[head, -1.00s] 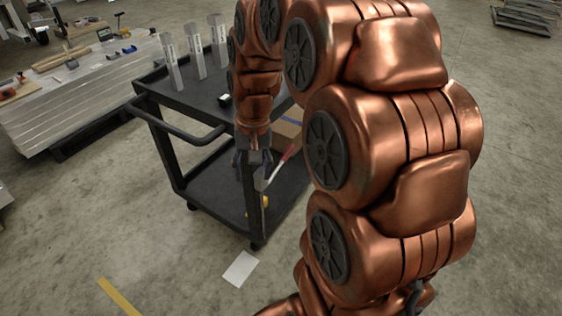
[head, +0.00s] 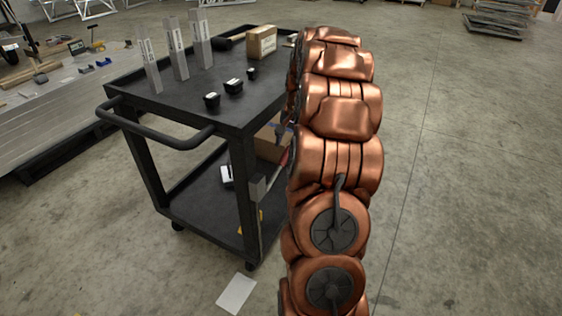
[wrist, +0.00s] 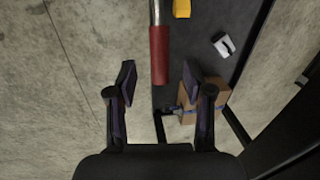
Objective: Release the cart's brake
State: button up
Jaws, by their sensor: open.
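The black cart (head: 150,92) stands left of my arm in the head view. In the wrist view a lever with a silver rod (wrist: 155,12) and a red grip (wrist: 159,55) points down the picture. My gripper (wrist: 158,68) is open, one finger on each side of the red grip's near end, with a gap on both sides. I cannot tell whether the grip is at the fingers' depth. Nothing is held.
Upright metal profiles (head: 178,50), small black items (head: 233,86) and a small box (head: 262,41) stand on the cart's top. The lower shelf holds a cardboard box (wrist: 188,98), a white-and-black item (wrist: 223,44) and a yellow item (wrist: 181,8).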

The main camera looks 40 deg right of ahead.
aim_at(285, 156)
jog(key=f, duration=0.4)
jog(key=w+f, duration=0.1)
jog(key=f, duration=0.2)
jog(key=shift+w+a+f+b, duration=0.1)
jog(key=shift+a+b, duration=0.2)
jog(key=shift+c, duration=0.5)
grip_shut()
